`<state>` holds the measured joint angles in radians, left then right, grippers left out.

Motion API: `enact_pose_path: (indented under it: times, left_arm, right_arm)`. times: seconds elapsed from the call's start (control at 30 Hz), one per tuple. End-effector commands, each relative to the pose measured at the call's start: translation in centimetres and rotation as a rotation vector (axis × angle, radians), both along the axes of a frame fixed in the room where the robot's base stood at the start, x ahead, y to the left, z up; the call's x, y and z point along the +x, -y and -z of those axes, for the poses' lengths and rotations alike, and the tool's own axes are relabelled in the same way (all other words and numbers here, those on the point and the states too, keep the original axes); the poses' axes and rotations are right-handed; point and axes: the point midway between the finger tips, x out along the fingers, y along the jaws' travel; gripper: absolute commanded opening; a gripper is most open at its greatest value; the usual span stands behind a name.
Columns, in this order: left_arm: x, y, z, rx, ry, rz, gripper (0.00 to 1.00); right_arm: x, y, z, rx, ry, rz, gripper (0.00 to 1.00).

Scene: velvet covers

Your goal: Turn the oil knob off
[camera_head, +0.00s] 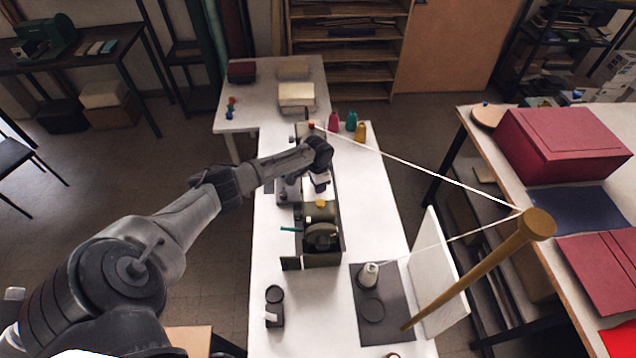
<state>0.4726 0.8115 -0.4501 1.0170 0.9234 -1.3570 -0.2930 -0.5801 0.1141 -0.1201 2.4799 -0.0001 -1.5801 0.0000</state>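A dark olive machine (321,246) stands on the long white table. It has a small yellow knob-like part (320,203) on top and a green lever (291,229) at its left side. I cannot tell which part is the oil knob. My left arm reaches in from the left, and its gripper (321,186) points down just behind the yellow part, over the grey rear section of the machine. The fingers are small and partly hidden by the wrist, so I cannot see whether they are open or touching anything. My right gripper is not in view.
A black cup-like item (273,306) stands at the front. Coloured bottles (351,122) stand at the back.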

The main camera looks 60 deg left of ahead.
Motion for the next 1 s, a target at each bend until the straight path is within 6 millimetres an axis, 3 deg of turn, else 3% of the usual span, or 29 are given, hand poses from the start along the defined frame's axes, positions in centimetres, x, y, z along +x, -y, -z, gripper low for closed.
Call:
enact_pose_path:
  times: [0.5,1.0]
  left_arm:
    - [0.07,0.02,-0.03,-0.001,0.002,0.455,0.1]
    - [0.09,0.05,-0.08,0.0,0.003,0.676,0.1]
  right_arm:
    - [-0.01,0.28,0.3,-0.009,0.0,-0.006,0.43]
    - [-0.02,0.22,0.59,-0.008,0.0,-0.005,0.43]
